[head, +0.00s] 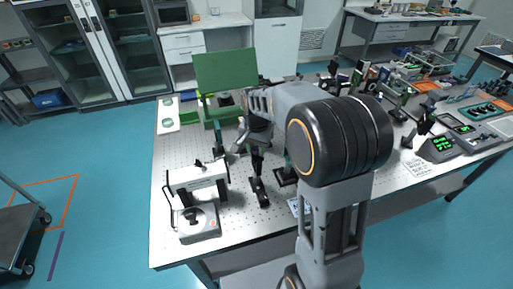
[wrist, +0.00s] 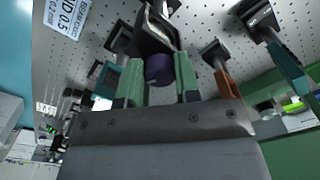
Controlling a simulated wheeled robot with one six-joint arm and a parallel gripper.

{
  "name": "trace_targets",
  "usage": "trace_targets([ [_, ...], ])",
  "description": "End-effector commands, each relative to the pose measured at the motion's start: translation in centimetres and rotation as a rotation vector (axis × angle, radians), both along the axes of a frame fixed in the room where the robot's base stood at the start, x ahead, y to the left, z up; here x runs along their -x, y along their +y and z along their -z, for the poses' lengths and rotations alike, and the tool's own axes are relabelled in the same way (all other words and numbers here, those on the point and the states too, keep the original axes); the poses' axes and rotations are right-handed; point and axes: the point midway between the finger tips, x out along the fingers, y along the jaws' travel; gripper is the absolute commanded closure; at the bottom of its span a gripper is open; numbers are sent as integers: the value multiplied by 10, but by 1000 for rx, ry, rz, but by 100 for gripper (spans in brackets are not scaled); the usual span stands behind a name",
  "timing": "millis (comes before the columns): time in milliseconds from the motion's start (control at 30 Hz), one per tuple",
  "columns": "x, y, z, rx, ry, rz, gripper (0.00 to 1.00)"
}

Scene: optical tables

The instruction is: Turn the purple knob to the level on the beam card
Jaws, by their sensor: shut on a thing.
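The purple knob (wrist: 158,68) is in the wrist view, between the two green fingers of my gripper (wrist: 159,78). The fingers are shut on its sides. A dark mount (wrist: 153,30) is right beside the knob. A white card (wrist: 68,17) with print that seems to read "ND 0.5" lies on the perforated table at the upper left of the wrist view. I cannot tell whether it is the beam card. In the head view my arm hides the knob and the fingertips.
The optical table (head: 180,150) carries a white boxy device (head: 198,180), a green panel (head: 226,72) and black posts (head: 258,185) close to my arm. Displays with green digits (head: 440,145) and crowded optics stand at the right. The table's front left has some bare room.

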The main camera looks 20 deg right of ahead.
Motion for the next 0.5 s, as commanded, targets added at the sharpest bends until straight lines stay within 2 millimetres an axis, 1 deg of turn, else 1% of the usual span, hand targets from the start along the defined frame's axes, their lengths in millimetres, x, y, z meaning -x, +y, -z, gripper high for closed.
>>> trace_targets([
  [200, 0, 0, 0, 0, -1, 186, 93],
  [500, 0, 0, 0, 0, -1, 399, 93],
])
